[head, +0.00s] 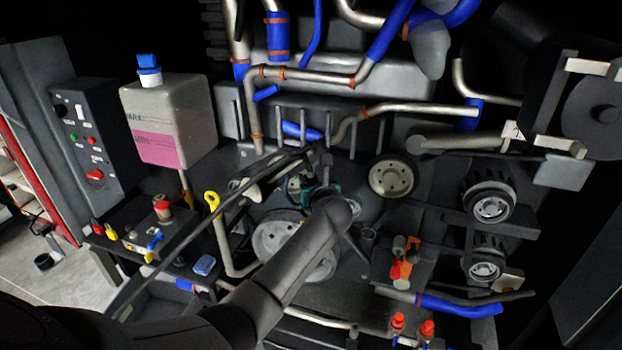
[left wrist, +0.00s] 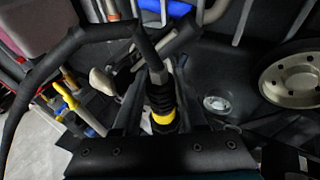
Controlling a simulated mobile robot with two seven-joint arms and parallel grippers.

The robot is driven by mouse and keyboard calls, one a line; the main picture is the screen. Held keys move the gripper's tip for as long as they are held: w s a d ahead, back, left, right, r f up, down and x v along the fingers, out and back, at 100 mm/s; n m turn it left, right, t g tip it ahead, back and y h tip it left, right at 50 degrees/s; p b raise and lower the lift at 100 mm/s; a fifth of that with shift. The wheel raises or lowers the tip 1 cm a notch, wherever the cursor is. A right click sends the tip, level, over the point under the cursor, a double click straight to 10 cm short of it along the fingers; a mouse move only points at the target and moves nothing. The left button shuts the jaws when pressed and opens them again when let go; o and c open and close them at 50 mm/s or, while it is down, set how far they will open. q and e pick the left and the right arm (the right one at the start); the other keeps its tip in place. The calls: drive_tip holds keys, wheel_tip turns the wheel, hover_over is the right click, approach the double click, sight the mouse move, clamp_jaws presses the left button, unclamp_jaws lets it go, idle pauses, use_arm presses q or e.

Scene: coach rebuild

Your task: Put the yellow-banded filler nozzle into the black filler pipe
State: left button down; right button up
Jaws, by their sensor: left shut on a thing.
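The filler nozzle (left wrist: 161,98) shows in the left wrist view as a black ribbed body with a yellow band (left wrist: 163,117), with a black hose at its far end. My left gripper (left wrist: 158,108) is shut on it. In the head view my left gripper (head: 318,178) is at the middle of the engine bay, largely hidden behind my own arm; the yellow band is not clear there. A dark, open-topped short pipe (head: 368,236) stands just right of my wrist in the head view; I cannot tell whether it is the filler pipe. The nozzle's tip is not clear. My right gripper is not in view.
The black hose (head: 185,250) arcs from lower left to the gripper. A white tank with pink fluid (head: 165,120) and a control box (head: 92,140) stand left. Pulleys (head: 392,177), blue-jointed pipes (head: 310,77) and an orange-handled valve (head: 402,262) crowd the bay.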

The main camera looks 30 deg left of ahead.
use_arm(q)
drive_tip(key=shift+f, duration=0.6)
drive_tip(key=shift+f+b, duration=0.4)
drive_tip(key=shift+f, duration=0.35)
idle(0.3)
unclamp_jaws()
idle(0.4)
drive_tip(key=shift+p+v, duration=0.8)
drive_tip(key=shift+p, duration=0.1)
drive_tip(key=p+v, duration=0.3)
drive_tip(key=v, duration=0.3)
drive_tip(key=shift+s+d, duration=0.2)
